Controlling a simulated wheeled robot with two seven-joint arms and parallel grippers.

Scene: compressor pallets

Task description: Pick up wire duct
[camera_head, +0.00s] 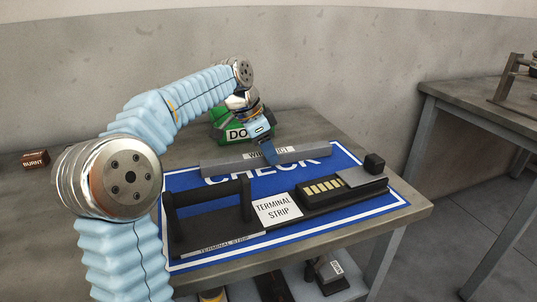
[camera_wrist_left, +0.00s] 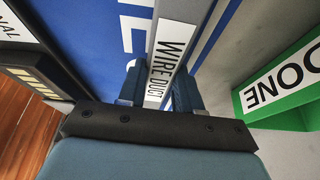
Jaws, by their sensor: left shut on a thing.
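The wire duct (camera_head: 225,166) is a long grey bar with a white label, lying along the far edge of the blue CHECK mat (camera_head: 345,163). My left gripper (camera_head: 269,153) reaches down onto it near its middle, beside the label. In the left wrist view the blue fingers of my left gripper (camera_wrist_left: 160,90) stand on either side of the wire duct (camera_wrist_left: 176,22), shut on it over the WIRE DUCT label. The duct appears at or very near mat level; I cannot tell if it is lifted. My right gripper is not in view.
A terminal strip assembly (camera_head: 325,190) and a dark tray with a handle (camera_head: 205,230) lie on the mat's near side. A green DONE bin (camera_head: 219,116) stands behind the duct. A brown BURNT box (camera_head: 35,160) is far left. Another table (camera_head: 500,115) stands right.

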